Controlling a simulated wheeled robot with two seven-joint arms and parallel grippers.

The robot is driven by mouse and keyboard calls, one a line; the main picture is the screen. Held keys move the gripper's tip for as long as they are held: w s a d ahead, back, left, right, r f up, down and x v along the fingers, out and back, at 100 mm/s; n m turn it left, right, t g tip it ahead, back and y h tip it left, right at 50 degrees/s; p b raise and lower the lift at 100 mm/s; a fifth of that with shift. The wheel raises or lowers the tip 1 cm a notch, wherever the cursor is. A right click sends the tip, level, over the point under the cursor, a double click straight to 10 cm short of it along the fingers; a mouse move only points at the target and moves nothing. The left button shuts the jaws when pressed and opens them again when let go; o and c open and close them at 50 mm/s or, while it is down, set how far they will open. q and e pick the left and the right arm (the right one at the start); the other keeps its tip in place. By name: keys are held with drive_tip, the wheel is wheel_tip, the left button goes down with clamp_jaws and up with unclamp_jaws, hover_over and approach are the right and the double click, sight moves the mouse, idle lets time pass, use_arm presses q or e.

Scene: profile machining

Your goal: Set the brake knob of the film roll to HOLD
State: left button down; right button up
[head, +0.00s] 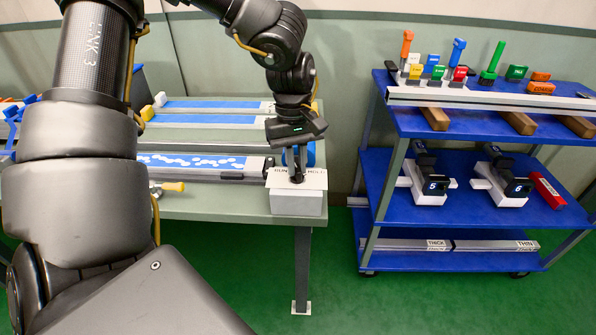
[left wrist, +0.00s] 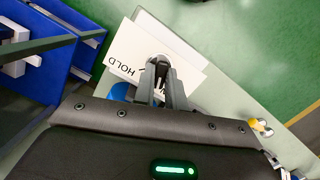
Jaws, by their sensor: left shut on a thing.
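The brake box (head: 297,203) is a pale block at the front right corner of the green bench. Its white top plate (head: 312,180) reads RUN at left, partly covered, and HOLD at right. The plate also shows in the left wrist view (left wrist: 183,75), with HOLD readable. My left gripper (head: 294,168) points down over the plate, its fingers shut on the dark brake knob (head: 297,179). The knob shows between the fingers in the left wrist view (left wrist: 161,66). Which way it points I cannot tell. A blue round thing, perhaps the film roll (head: 311,153), sits behind the box, partly hidden.
Profiles with blue faces (head: 205,120) lie along the bench (head: 225,205). A yellow-tipped handle (head: 173,186) is left of the box. A blue cart (head: 440,265) with clamps, coloured blocks and profiles stands at right, across a gap of green floor.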

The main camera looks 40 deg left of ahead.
use_arm(q)
drive_tip(key=shift+m, duration=0.6)
drive_tip(key=shift+r+m, duration=0.1)
drive_tip(key=shift+m, duration=0.7)
drive_tip(key=shift+w+m+y+p, duration=0.1)
drive_tip(key=shift+m+y+p, duration=0.25)
drive_tip(key=shift+m, duration=0.55)
drive_tip(key=c, duration=1.3)
unclamp_jaws()
